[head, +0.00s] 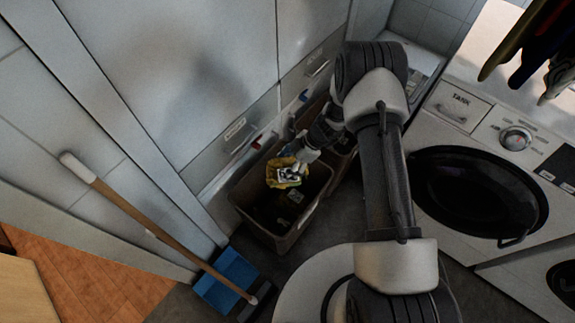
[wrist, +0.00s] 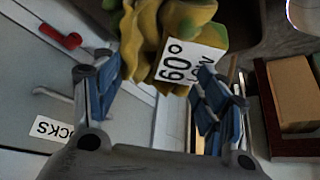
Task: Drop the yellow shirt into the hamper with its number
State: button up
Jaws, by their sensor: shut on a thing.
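The yellow shirt (head: 283,174) is a bunched cloth in my gripper (head: 303,158), over the dark hamper (head: 240,206). In the wrist view the shirt (wrist: 143,38) hangs between the two blue-padded fingers of my gripper (wrist: 160,92), which is shut on it. A white tag (wrist: 183,62) on the shirt reads 60°, with more lettering beside it that is hard to read. The hamper is open at the top, with dark contents and a small pale tag inside. I cannot read a number on the hamper.
Another dark bin (head: 343,160) stands behind, partly hidden by my arm. Cabinets with small labels line the left. A washing machine (head: 480,190) is on the right. A broom (head: 150,225) and blue dustpan (head: 226,280) are at lower left. The wrist view shows a SOCKS label (wrist: 50,127).

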jog(key=shift+f+b, duration=0.8)
jog(key=shift+f, duration=2.35)
jog(key=o, duration=2.1)
jog(key=shift+c, duration=0.2)
jog(key=v, duration=1.2)
jog(key=shift+s, duration=0.1)
jog(key=shift+r, duration=0.15)
